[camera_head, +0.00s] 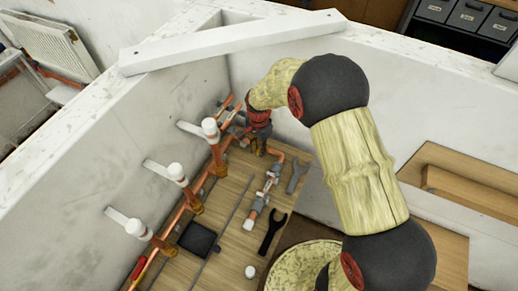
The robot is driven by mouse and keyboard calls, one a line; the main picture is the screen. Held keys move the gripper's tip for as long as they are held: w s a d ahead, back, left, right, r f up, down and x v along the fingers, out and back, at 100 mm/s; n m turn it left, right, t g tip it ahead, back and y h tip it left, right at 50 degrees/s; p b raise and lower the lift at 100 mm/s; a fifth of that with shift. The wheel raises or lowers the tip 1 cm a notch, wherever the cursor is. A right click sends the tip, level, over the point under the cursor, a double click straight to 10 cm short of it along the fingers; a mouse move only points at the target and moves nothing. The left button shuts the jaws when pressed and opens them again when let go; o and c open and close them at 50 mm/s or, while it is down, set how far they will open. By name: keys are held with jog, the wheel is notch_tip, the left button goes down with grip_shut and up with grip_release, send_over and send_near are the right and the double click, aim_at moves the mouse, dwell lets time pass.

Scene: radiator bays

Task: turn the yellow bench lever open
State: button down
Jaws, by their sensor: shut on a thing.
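My gripper (258,148) points down in the far corner of the bay, low over the bench boards. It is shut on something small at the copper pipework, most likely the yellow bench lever. The lever itself does not show clearly; the fingers and wrist hide it, so its angle cannot be told. A copper pipe bend (276,156) shows just right of the fingers. A short copper and grey valve assembly (265,195) lies on the boards nearer to me.
White-capped radiator valves (178,173) stand along a copper pipe on the left wall. A black open-ended spanner (272,232), a grey spanner (297,176), a dark square tray (198,239) and a white cap (250,271) lie on the boards. A white beam (232,41) crosses above the corner.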

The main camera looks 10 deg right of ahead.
jog(key=shift+w+d+n+p, duration=0.25)
jog(key=shift+d+n, duration=1.05)
jog(key=shift+n, duration=1.7)
jog(key=shift+w+d+n+p, duration=0.3)
jog(key=shift+d+n, duration=0.95)
jog(key=shift+n, duration=1.75)
jog(key=shift+w+d+n+p, duration=0.25)
jog(key=shift+d+n, duration=1.05)
jog(key=shift+n, duration=1.7)
jog(key=shift+r, duration=0.1)
jog(key=c, duration=1.7)
grip_release()
jog(key=shift+s, duration=0.1)
jog(key=shift+o, duration=0.2)
notch_tip(320, 180, up, 12)
